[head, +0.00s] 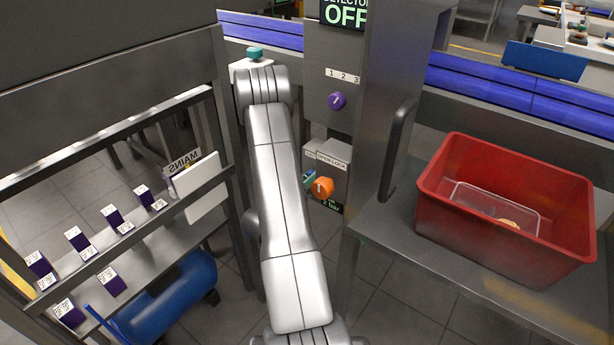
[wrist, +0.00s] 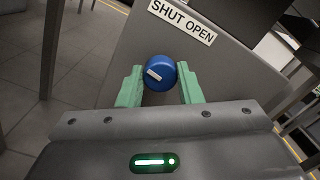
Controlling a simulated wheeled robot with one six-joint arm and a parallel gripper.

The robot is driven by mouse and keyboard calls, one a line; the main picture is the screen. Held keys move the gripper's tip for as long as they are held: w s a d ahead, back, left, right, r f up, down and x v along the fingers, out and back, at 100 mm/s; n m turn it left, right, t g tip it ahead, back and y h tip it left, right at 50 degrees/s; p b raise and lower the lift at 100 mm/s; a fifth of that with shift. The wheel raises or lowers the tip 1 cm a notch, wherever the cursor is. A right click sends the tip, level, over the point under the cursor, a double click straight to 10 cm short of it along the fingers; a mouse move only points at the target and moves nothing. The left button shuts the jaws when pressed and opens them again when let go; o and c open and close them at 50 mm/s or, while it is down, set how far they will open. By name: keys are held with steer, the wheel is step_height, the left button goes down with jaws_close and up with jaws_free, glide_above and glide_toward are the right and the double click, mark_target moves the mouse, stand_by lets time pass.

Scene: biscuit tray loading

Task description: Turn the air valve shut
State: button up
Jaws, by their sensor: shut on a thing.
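A blue round knob (wrist: 161,72) sits under a white label (wrist: 182,20) reading SHUT OPEN; I take it to be the air valve. A short white mark lies on the left part of its face, slanted. My gripper (wrist: 160,82) has its two green fingers closed against the knob's left and right sides. The panel there carries a partly hidden label (head: 331,163) reading OPEN LOCK and a small 2 Bar display (head: 332,207).
A purple knob (head: 337,101) marked 1 2 3 is above, under a screen (head: 344,14) reading OFF. A red crate (head: 480,232) stands on the steel table at right. A shelf with purple boxes (head: 112,216) and a blue tank (head: 165,306) are at left.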

steer(key=shift+n+p, duration=0.45)
steer(key=shift+n, duration=0.75)
steer(key=shift+f, duration=0.1)
steer(key=o, duration=1)
steer(key=shift+a, duration=0.1)
